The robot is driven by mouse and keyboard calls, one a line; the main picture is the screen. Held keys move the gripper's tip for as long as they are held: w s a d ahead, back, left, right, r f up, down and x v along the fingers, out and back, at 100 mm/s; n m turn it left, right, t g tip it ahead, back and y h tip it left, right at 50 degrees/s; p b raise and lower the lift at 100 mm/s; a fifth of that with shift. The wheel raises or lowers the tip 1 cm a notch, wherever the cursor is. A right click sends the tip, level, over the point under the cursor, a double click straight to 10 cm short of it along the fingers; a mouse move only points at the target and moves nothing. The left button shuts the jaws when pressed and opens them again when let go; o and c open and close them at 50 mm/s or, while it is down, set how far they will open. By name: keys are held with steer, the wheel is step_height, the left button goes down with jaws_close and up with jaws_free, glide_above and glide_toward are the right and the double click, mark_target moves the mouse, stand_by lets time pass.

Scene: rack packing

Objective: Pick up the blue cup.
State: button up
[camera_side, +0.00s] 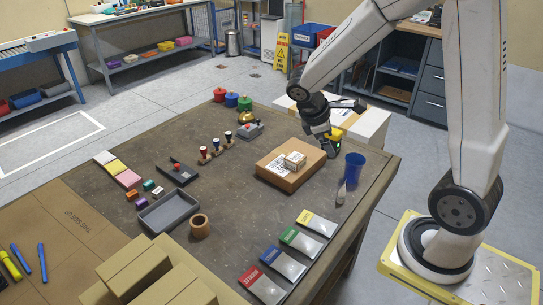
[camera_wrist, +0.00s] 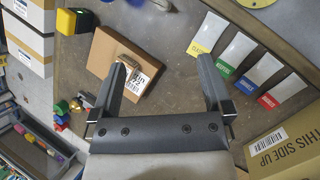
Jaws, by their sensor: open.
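The blue cup (camera_side: 354,168) stands upright near the right edge of the brown table in the side view, to the right of the cardboard box. In the wrist view I cannot clearly make it out; at most a sliver shows at the top edge. My gripper (camera_wrist: 168,64) is open, with nothing between its fingers, and the bare table shows between them. In the side view my gripper (camera_side: 325,122) hangs above the table's far right side, behind and to the left of the cup, apart from it.
A yellow and black item (camera_side: 333,143) stands behind the cup. A small clear-looking item (camera_side: 342,192) sits in front of it. Several colour-labelled packets (camera_side: 317,223) lie nearer the front.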

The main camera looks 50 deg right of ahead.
steer(key=w+d+n+g+h, duration=0.35)
steer(key=d+n+h, duration=0.3)
steer(key=d, duration=0.85)
glide_toward(345, 174)
steer(key=shift+m+g, duration=0.35)
steer(key=shift+m, duration=0.1)
steer(key=x, duration=0.4)
steer(key=shift+d+f, duration=0.15)
steer(key=shift+f, duration=0.05)
steer(key=shift+s+d, duration=0.1)
steer(key=shift+x, duration=1.25)
steer(key=shift+x, duration=2.6)
